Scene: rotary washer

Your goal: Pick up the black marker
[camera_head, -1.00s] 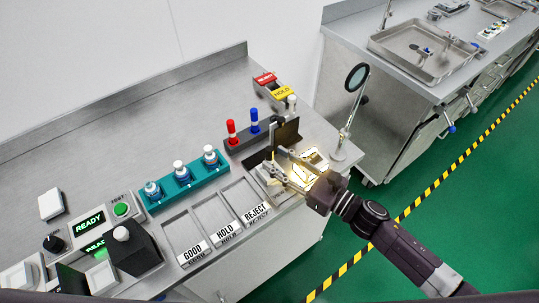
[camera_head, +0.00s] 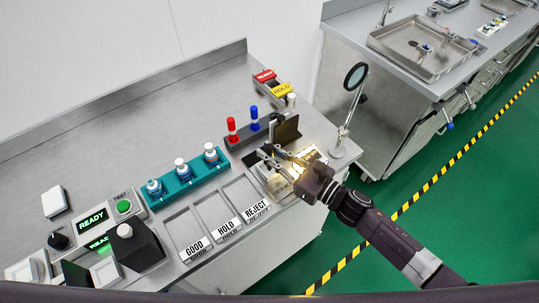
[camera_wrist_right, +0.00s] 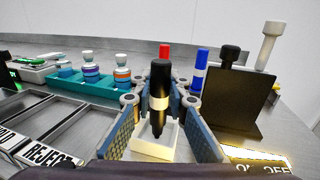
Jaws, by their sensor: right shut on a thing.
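The black marker (camera_wrist_right: 160,85) stands upright in the right wrist view, with a pale band round its middle and its narrow dark end down. My right gripper (camera_head: 270,155) is at the dark marker holder on the bench in the head view. In the wrist view its two blue pads (camera_wrist_right: 160,112) are closed in on the marker from both sides. The marker's lower end shows in front of a small pale block (camera_wrist_right: 152,150); I cannot tell whether they touch. In the head view the marker is hard to make out behind the fingers. My left gripper is not in view.
A red marker (camera_head: 231,131) and a blue marker (camera_head: 254,119) stand in the holder beside the gripper. A dark upright plate (camera_head: 287,130) is close behind it. A magnifier on a stand (camera_head: 355,77) is to the right. Labelled trays (camera_head: 211,227) lie to the left.

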